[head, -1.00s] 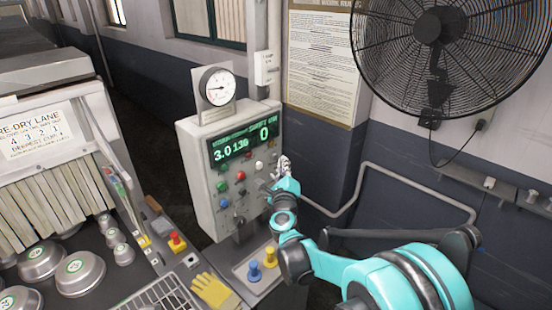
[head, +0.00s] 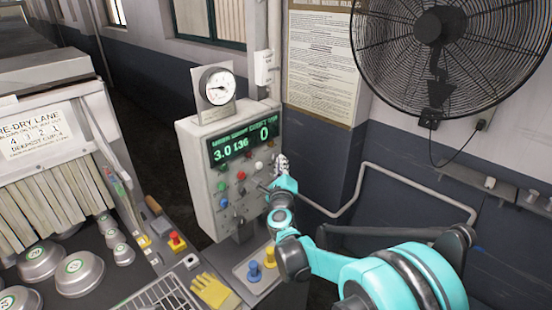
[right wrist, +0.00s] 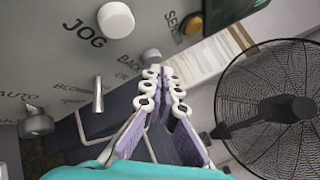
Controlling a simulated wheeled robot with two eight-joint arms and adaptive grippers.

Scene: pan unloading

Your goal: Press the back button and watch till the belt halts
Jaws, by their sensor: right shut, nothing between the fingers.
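The grey control box (head: 210,215) stands mid-view with a lit green display (head: 243,144) and coloured buttons. My right gripper (head: 281,163) is shut and empty at the box's right edge. In the right wrist view its fingertips (right wrist: 164,74) are close to a grey round button (right wrist: 151,55) beside lettering that starts "BACK". I cannot tell whether they touch. A white button (right wrist: 116,20) is labelled JOG. The belt area at lower left carries metal pans (head: 80,274) and smaller cups (head: 124,254). My left gripper is out of view.
A large black fan (head: 440,50) hangs on the right wall. A grey pipe (head: 400,177) runs along that wall. A yellow glove (head: 212,290), a red-topped button box (head: 177,242) and blue and yellow pegs (head: 270,258) lie below the control box.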

